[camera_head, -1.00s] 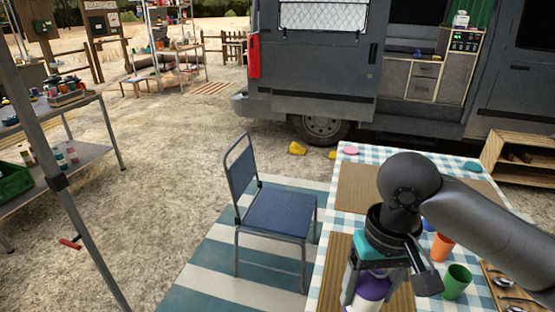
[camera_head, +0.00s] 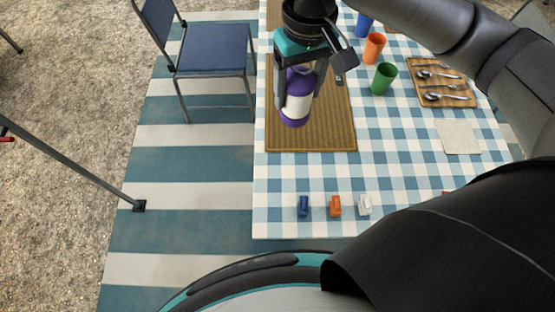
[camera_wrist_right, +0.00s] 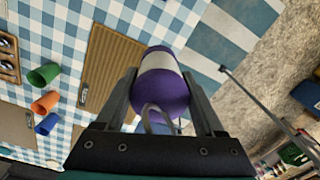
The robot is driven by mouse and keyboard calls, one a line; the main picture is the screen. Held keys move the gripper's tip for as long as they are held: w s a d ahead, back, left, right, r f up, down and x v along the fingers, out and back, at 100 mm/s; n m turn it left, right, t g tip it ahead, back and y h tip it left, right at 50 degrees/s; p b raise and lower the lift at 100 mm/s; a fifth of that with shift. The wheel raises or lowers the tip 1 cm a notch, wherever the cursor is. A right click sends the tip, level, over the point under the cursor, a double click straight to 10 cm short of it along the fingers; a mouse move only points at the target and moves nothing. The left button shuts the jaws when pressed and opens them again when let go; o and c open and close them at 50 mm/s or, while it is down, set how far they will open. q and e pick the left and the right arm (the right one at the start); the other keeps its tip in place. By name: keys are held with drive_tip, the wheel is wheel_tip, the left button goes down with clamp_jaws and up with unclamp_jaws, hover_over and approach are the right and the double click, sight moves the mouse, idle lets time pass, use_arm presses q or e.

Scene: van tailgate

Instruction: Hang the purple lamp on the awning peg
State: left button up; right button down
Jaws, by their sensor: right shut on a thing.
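The purple lamp (camera_head: 297,107), with a pale middle band and purple ends, hangs upright in my right gripper (camera_head: 301,76) in the head view. Its fingers are shut on the lamp's upper part, over the brown mat at the table's left side. In the right wrist view the lamp (camera_wrist_right: 161,84) sits between the fingers (camera_wrist_right: 160,92), its wire handle loop towards the palm. It appears held above the table. A grey awning pole (camera_head: 75,166) stands at left; a small red piece (camera_head: 7,139) on it shows at the picture's edge. I cannot make out the peg's shape. My left gripper is out of view.
The checked table (camera_head: 400,165) bears the brown mat (camera_head: 330,135), orange (camera_head: 374,48) and green (camera_head: 384,78) cups, a cutlery board (camera_head: 445,98) and several small clips near the front edge. A blue chair (camera_head: 210,47) stands left of it. The striped ground mat (camera_head: 190,195) is clear towards the pole.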

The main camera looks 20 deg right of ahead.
use_arm(q)
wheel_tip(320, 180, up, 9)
drive_tip(key=p, duration=0.7)
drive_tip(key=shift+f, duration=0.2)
use_arm(e)
drive_tip(key=a+f+n, duration=0.1)
drive_tip(key=f, duration=0.1)
drive_tip(key=s+a+f+n, duration=0.1)
drive_tip(key=a+f+n, duration=0.1)
drive_tip(key=shift+a+f, duration=0.2)
drive_tip(key=shift+a, duration=0.05)
wheel_tip(320, 180, down, 18)
drive_tip(key=b, duration=0.4)
drive_tip(key=shift+f, duration=0.6)
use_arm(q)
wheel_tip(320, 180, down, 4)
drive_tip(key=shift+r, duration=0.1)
use_arm(e)
drive_tip(key=shift+f, duration=0.2)
drive_tip(key=shift+f, duration=0.1)
